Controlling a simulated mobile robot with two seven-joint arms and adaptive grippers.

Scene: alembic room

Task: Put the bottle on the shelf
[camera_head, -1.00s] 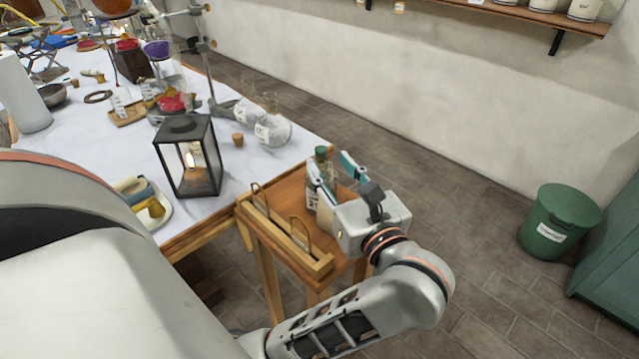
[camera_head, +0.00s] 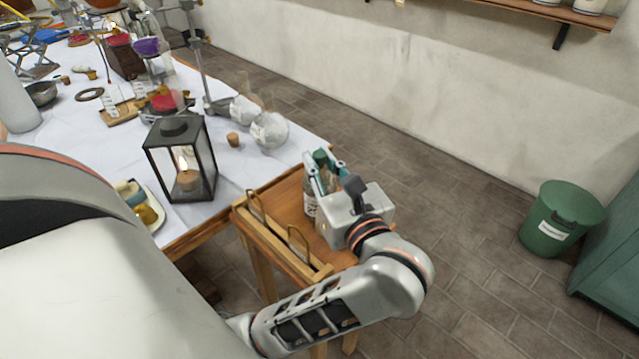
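The bottle (camera_head: 310,203) is clear glass with a white label and a green cap. It stands upright on the small wooden side table (camera_head: 288,211) at the end of the long table. A wooden wall shelf (camera_head: 540,14) with white jars shows at the top right.
A black lantern (camera_head: 180,160) with a lit candle, a cork (camera_head: 233,139) and round glass flasks (camera_head: 270,130) stand on the white-covered table. The side table has a wooden rack with metal loops at its front. A green bin (camera_head: 560,218) stands right; the floor between is clear.

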